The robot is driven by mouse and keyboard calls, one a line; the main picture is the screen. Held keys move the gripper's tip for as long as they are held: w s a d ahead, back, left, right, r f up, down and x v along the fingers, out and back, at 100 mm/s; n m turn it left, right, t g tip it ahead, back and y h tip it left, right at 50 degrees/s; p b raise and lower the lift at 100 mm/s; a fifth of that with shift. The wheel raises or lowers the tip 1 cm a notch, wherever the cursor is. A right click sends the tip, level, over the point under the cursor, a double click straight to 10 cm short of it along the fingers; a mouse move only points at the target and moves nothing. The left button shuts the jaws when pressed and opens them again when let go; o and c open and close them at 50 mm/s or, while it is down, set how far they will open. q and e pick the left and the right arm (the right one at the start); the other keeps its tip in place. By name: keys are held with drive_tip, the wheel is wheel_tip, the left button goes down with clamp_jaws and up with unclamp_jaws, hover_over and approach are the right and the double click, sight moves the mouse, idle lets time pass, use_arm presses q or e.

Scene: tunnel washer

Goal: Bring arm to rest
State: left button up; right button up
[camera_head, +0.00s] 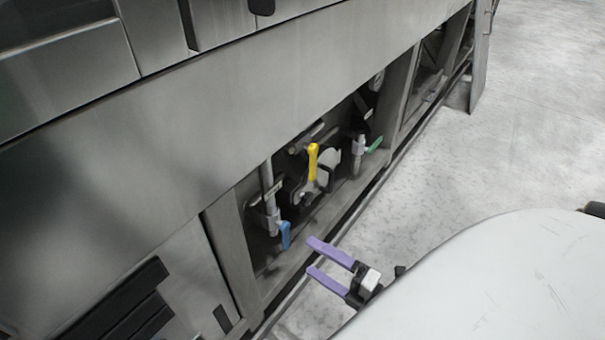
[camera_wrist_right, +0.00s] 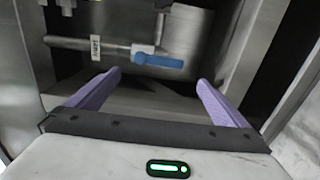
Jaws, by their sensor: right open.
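My right gripper (camera_head: 320,263) has two purple fingers and is open and empty, in front of the washer's lower valve bay. In the right wrist view its fingers (camera_wrist_right: 158,95) stand wide apart with nothing between them. The blue valve handle (camera_head: 285,235) is the nearest valve to the gripper, and there is a gap between them. In the right wrist view the blue handle (camera_wrist_right: 158,61) lies ahead of the fingers, on a horizontal pipe with a white tag. My left gripper is not in view.
A yellow handle (camera_head: 312,162) and a green handle (camera_head: 375,144) sit farther along the same bay. The steel washer body (camera_head: 230,110) overhangs the bay, with frame posts beside the opening. The concrete floor (camera_head: 530,120) on the right is clear.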

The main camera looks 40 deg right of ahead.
drive_tip(key=shift+v, duration=0.8)
